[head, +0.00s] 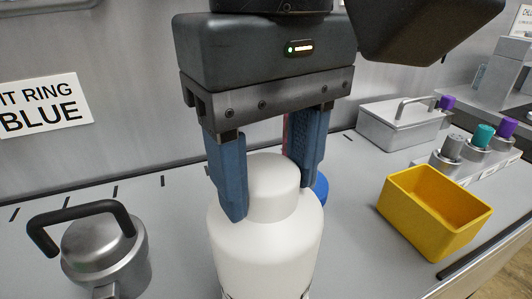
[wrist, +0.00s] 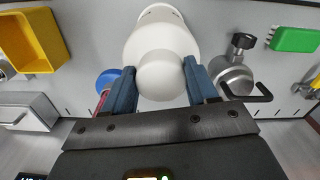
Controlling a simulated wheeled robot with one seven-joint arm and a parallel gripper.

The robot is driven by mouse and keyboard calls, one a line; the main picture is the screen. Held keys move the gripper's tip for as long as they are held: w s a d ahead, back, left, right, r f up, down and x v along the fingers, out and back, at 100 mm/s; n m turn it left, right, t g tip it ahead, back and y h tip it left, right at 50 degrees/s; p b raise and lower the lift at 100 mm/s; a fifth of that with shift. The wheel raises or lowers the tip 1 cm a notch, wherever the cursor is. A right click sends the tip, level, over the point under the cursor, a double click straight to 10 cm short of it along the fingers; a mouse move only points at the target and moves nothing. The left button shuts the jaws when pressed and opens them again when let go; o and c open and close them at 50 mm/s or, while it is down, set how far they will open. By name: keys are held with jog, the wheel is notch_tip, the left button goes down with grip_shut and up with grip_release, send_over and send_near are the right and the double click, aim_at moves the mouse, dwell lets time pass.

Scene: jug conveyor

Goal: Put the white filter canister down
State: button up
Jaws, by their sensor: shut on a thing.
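The white filter canister (head: 266,238) is a white bottle shape with a rounded shoulder and a narrower white cap. It stands upright in the head view, with its lower end cut off by the frame edge. My gripper (head: 270,178) is above it, with its two blue fingers shut on the cap from both sides. In the wrist view the canister (wrist: 163,30) lies between the fingers of my gripper (wrist: 160,82). I cannot tell whether its base touches the counter.
A blue ring-like item (head: 320,188) sits just behind the canister. A steel pot with a black handle (head: 105,255) stands left. A yellow bin (head: 440,212), a lidded steel box (head: 400,124) and capped vials (head: 480,137) are right. A green block (wrist: 295,39) shows in the wrist view.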

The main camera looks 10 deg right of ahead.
jog(key=shift+f, duration=0.15)
jog(key=o, duration=1.5)
notch_tip(320, 180, up, 12)
jog(key=shift+r, duration=0.2)
